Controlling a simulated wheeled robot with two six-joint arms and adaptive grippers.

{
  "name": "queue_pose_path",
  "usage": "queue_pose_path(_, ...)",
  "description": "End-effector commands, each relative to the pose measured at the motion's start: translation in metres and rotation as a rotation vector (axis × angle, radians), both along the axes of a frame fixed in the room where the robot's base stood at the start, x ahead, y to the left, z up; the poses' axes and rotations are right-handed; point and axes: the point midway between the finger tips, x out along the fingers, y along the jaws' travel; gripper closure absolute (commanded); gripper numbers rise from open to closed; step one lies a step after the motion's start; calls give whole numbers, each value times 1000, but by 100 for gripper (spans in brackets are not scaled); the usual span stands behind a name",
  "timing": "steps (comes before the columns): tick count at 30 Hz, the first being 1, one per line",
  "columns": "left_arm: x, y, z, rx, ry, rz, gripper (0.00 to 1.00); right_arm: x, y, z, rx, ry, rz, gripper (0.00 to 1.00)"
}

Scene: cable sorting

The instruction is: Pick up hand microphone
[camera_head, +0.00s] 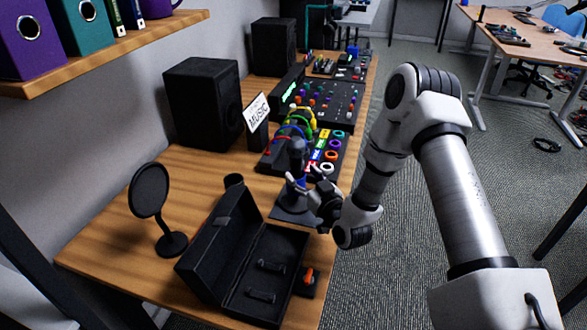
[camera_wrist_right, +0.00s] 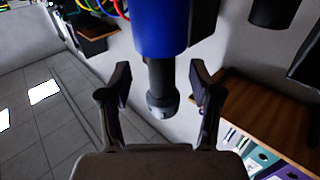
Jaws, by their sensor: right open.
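The hand microphone (camera_head: 298,150) stands upright with a dark head and a blue band, on a dark square base (camera_head: 292,208) near the table's right edge. My right gripper (camera_head: 301,181) reaches it from the right with its fingers spread at the lower part of the microphone. In the right wrist view the microphone (camera_wrist_right: 166,30) shows its blue band and a thinner dark end. That end lies between the open fingers of the right gripper (camera_wrist_right: 160,85), with gaps on both sides. My left gripper is not in view.
An open black case (camera_head: 281,246) and a round pop filter (camera_head: 150,190) stand at the front of the table. Behind the microphone are a cable panel (camera_head: 331,150) with coloured cables, a MUSIC sign (camera_head: 257,113) and a black speaker (camera_head: 203,103).

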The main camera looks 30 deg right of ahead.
Motion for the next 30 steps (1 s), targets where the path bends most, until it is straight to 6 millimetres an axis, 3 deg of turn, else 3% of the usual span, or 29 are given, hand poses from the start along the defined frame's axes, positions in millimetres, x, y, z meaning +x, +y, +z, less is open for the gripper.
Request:
queue_pose_path(6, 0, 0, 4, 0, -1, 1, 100, 35, -3, 0, -2, 0, 2, 36)
queue_pose_path(12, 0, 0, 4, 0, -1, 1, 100, 37, -4, 0, 1, 1, 1, 36)
queue_pose_path(13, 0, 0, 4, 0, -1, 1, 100, 37, -4, 0, 1, 2, 1, 40)
queue_pose_path(14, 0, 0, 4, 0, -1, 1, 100, 37, -4, 0, 1, 1, 1, 50)
queue_pose_path(18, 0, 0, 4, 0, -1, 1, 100, 37, -4, 0, 0, 2, 1, 100)
queue_pose_path(30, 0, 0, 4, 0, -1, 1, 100, 37, -4, 4, 0, -1, 0, 100)
